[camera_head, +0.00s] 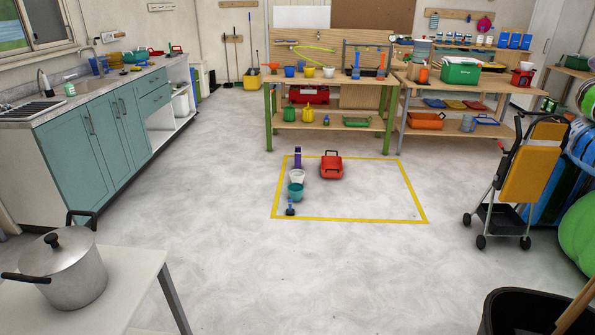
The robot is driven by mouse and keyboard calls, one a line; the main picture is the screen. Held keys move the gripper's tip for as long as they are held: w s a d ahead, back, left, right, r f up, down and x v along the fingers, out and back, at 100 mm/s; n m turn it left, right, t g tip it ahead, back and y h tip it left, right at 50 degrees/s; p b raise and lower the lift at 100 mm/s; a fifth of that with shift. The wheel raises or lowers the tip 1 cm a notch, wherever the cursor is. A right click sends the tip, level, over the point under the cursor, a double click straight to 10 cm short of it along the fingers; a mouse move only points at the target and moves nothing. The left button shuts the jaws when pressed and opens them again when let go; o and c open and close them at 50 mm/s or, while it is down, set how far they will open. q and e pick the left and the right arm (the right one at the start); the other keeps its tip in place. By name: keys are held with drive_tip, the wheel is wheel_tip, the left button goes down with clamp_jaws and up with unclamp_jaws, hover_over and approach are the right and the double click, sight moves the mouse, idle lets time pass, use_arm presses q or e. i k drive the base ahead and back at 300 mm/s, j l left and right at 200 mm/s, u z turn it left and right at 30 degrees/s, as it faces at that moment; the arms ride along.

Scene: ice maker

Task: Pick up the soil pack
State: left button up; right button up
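I cannot pick out a soil pack with certainty in the head view. Inside a yellow taped square (350,220) on the floor, a red case (331,166) with a dark handle stands to the right of a short row of things. That row has a purple upright item (298,157), a white pot (297,177), a teal pot (295,193) and a small dark blue item (290,209). Neither of my grippers is in view.
A wooden workbench (330,77) with several pots and tools stands behind the square, with another bench beside it. A metal pot (70,275) sits on a white table at front left. A yellow-backed cart (531,174) stands right. The middle floor is clear.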

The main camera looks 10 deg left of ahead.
sight(298, 150)
drive_tip(key=i, duration=1.55)
drive_tip(key=i+j, duration=0.15)
drive_tip(key=i, duration=1.45)
drive_tip(key=i+l+z, duration=0.2)
drive_tip(key=i+z, duration=0.2)
drive_tip(key=i, duration=0.6)
drive_tip(key=i+j+z, duration=0.1)
drive_tip(key=i+z, duration=0.3)
drive_tip(key=i, duration=0.55)
